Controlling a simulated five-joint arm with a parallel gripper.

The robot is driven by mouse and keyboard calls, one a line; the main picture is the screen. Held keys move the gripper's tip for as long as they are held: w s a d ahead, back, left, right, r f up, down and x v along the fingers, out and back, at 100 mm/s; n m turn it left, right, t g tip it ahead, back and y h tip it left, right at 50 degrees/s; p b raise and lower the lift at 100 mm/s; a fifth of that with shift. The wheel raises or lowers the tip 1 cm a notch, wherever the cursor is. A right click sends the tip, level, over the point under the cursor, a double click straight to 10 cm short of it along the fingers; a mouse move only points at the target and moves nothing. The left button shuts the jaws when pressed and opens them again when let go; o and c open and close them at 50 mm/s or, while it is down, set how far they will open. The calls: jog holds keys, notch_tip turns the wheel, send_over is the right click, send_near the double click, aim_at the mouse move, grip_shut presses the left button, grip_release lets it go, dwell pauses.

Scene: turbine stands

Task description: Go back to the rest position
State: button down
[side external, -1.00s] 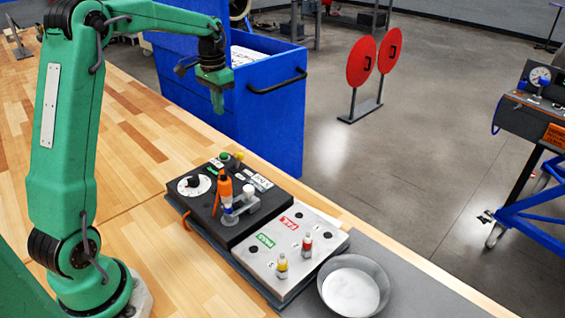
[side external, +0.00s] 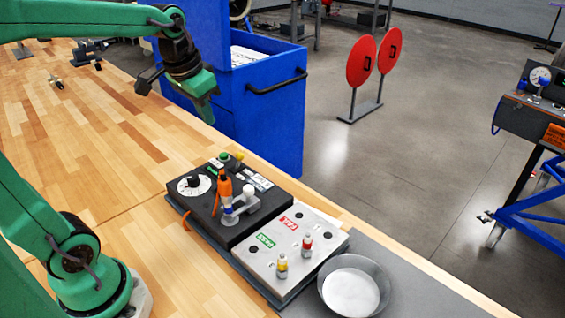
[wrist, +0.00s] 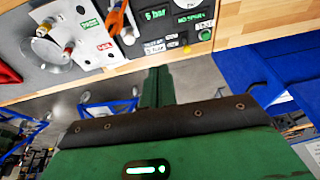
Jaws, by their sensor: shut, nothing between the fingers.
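My gripper (side external: 205,108) is shut and empty. In the side view it hangs in the air beyond the black control panel, in front of the blue cabinet, with its fingers pointing down. In the wrist view my gripper (wrist: 157,88) shows as a green shape in the middle, with the table edge and floor behind it. Nothing is in contact with it.
A black panel (side external: 262,222) with a dial and an orange-handled tool (side external: 224,187) stands on the wooden table. Beside it are a grey pass/fail plate (side external: 315,242) with two small fittings and a round dish (side external: 352,290). A blue cabinet (side external: 265,125) stands behind the table.

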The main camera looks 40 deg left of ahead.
jog(key=s+d+f+t, duration=0.2)
jog(key=s+d, duration=0.4)
jog(key=s, duration=0.4)
jog(key=shift+s+f+h, duration=0.3)
jog(key=shift+s+f, duration=0.05)
jog(key=shift+f, duration=0.25)
